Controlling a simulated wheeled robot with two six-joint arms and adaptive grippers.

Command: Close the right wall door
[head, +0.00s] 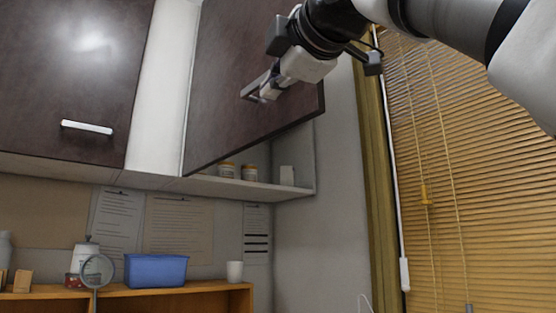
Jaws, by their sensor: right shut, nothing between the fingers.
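The right wall door (225,85) is a dark brown panel. It stands partly open, swung out from the wall cabinet, with its free edge at the right. Behind it the cabinet's lower shelf (260,188) shows. My right gripper (265,92) is shut at the door's outer face near the free edge, by the door's handle (253,88). The gripper covers part of the handle, and I cannot tell whether it touches it. My left gripper is not in the head view.
The left wall door (70,75) is shut and has a pale bar handle (86,128). Small jars (249,172) stand inside the open cabinet. Below, a blue bin (156,270) and a white cup (234,271) stand on a wooden shelf. Blinds (470,180) cover the window at right.

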